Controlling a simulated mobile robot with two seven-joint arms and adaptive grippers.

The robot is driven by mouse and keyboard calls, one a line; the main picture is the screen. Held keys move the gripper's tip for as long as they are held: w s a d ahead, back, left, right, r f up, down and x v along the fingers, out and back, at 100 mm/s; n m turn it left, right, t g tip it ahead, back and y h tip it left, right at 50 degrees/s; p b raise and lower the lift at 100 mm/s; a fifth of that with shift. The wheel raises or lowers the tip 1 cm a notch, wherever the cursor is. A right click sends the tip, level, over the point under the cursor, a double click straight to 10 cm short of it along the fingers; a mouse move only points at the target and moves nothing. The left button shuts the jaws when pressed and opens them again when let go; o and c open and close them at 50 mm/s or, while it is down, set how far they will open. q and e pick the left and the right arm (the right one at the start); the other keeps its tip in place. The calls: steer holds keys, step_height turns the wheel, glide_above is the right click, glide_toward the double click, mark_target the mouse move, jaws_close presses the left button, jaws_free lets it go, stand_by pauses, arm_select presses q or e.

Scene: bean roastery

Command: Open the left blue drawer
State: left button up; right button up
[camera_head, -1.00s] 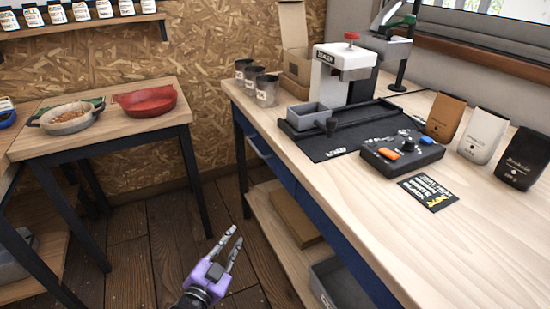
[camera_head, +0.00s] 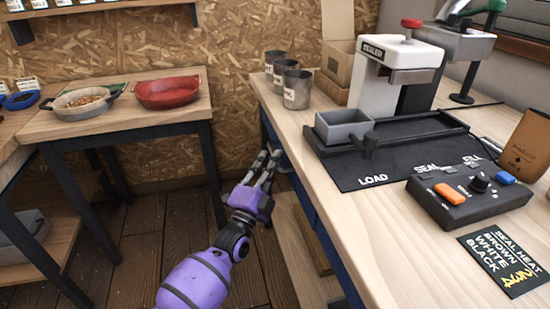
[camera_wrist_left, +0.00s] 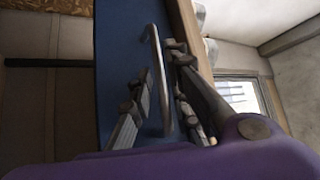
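The left blue drawer's front (camera_wrist_left: 115,60) fills the middle of the left wrist view, with a pale metal bar handle (camera_wrist_left: 158,75) on it. In the head view only a narrow strip of the bench's blue side (camera_head: 308,208) shows. My left gripper (camera_head: 266,162) is at that side, just below the bench top's edge. In the left wrist view my left gripper (camera_wrist_left: 160,100) is open, with one finger on each side of the handle. I cannot tell whether the fingers touch it. The drawer looks closed. My right gripper is not in view.
The wooden bench top (camera_head: 380,235) overhangs near my gripper and carries a sealer (camera_head: 393,78), a control box (camera_head: 470,200) and metal cups (camera_head: 297,90). A side table (camera_head: 150,118) with a red pan (camera_head: 168,92) stands left. Floor between them is open.

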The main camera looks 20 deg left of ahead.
arm_select(q)
steer(key=shift+x, duration=1.1)
steer(key=shift+c, duration=0.4)
jaws_close()
